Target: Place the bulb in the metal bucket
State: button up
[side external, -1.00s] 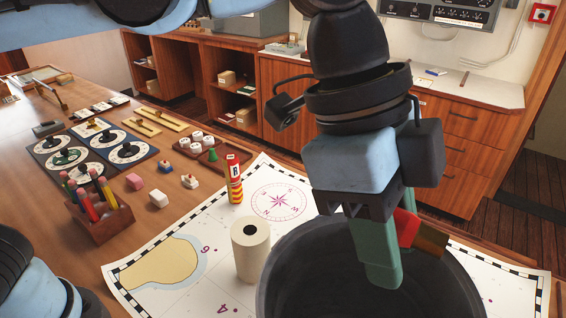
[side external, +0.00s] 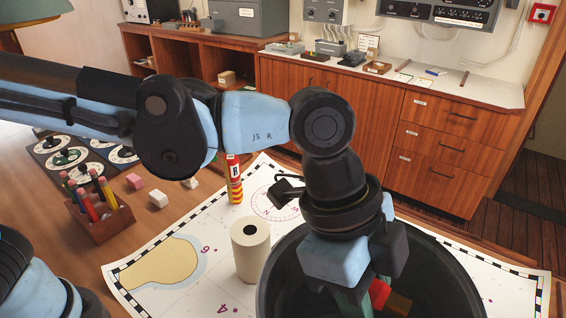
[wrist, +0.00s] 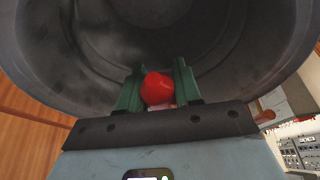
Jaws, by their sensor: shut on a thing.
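The red bulb (wrist: 157,89) sits between the two green fingers of my gripper (wrist: 158,92) in the wrist view. In the side view my gripper (side external: 358,300) is shut on the bulb (side external: 380,293), whose red part and brownish end show beside the fingers. The dark metal bucket (side external: 440,270) stands at the front on the chart. Its inside wall (wrist: 60,60) fills most of the wrist view. The fingers and bulb are down inside the bucket's opening. The bucket's floor below the bulb is hidden in the side view.
A white paper roll (side external: 250,250) stands just left of the bucket on the chart (side external: 190,290). A red and yellow striped tube (side external: 234,180) stands behind it. A wooden pencil box (side external: 98,215) and small blocks (side external: 158,199) are at the left.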

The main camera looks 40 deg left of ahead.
aim_at(387, 292)
jog(key=shift+f, duration=0.25)
jog(key=o, duration=1.1)
jog(key=shift+r, duration=0.1)
jog(key=shift+r, duration=3.45)
